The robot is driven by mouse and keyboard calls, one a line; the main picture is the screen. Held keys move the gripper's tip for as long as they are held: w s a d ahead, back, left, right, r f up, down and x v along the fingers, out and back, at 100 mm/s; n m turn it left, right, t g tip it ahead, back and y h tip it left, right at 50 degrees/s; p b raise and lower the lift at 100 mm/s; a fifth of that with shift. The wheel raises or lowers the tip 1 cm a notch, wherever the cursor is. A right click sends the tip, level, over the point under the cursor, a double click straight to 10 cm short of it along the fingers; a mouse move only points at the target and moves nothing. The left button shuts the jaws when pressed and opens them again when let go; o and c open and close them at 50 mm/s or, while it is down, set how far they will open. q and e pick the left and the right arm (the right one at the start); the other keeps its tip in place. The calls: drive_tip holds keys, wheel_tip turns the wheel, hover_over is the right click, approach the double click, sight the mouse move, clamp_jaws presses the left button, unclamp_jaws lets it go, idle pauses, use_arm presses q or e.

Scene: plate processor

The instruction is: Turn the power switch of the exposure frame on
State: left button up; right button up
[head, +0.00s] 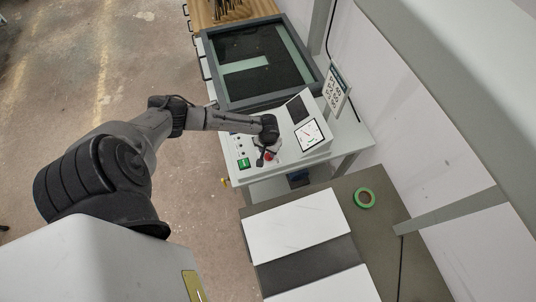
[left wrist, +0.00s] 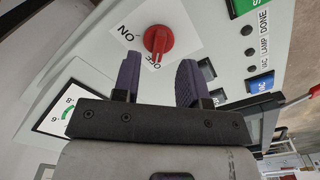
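The red power switch (left wrist: 158,40) is a round rotary knob on the light panel of the exposure frame. In the left wrist view its raised grip points roughly toward the OFF label (left wrist: 152,62), and the ON label (left wrist: 126,33) is to its left. In the head view the switch (head: 269,156) shows small beside my left gripper (head: 262,157). In the left wrist view my left gripper (left wrist: 158,78) is open, with its two dark fingers apart and nothing between the tips. The knob lies just beyond the fingertips; contact is not visible. My right gripper is not in view.
The panel (head: 317,153) also carries a meter (head: 309,134), a green button (head: 243,163) and a blue button (left wrist: 262,83). The glass frame (head: 213,75) lies behind it. A table (head: 375,225) with white sheets (head: 297,228) and green tape (head: 364,198) stands in front.

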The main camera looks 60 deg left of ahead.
sight(268, 155)
use_arm(q)
drive_tip(key=shift+f, duration=2.15)
clamp_jaws()
